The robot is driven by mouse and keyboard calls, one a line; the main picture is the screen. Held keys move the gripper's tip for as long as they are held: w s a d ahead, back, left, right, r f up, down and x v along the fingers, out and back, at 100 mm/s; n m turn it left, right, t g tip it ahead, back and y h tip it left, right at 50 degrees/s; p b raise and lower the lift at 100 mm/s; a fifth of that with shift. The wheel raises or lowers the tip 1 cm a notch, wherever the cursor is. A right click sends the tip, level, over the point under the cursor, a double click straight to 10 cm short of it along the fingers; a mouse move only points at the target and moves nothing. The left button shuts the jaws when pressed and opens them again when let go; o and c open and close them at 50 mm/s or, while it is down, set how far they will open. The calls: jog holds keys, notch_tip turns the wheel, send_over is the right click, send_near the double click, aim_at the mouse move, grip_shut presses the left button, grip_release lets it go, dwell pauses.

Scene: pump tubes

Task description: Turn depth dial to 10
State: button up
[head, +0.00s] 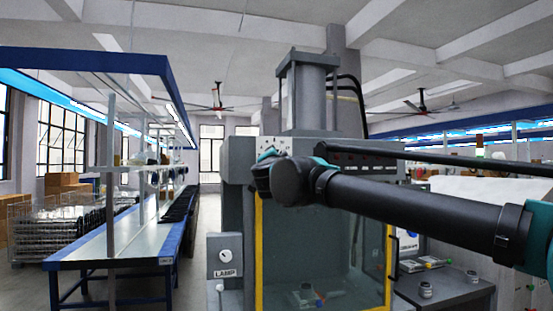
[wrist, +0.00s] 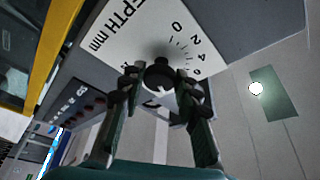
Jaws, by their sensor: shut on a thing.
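The depth dial (wrist: 159,76) is a round black knob with a pale mark on its face. It sits on a white plate (wrist: 122,32) printed "DEPTH mm", with a scale of which 0, 2, 4 and 6 can be read. In the wrist view my gripper (wrist: 160,80) is shut on the dial, one dark finger on each side of it. The fingers cover part of the scale, and I cannot make out the 10 or tell the dial's exact setting. In the head view my arm hides the dial.
The grey press machine (head: 240,188) carries the plate and has a yellow-framed clear front (head: 259,255). A LAMP switch box (head: 225,256) stands at its left. A long blue-edged bench (head: 110,245) is further left. A grey side table (head: 455,287) is at the right.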

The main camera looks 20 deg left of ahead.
jog(key=shift+m, duration=0.7)
jog(key=o, duration=1.1)
jog(key=shift+o, duration=0.2)
jog(key=shift+s, duration=0.1)
jog(key=v, duration=1.1)
jog(key=shift+s, duration=0.4)
jog(key=shift+d, duration=0.15)
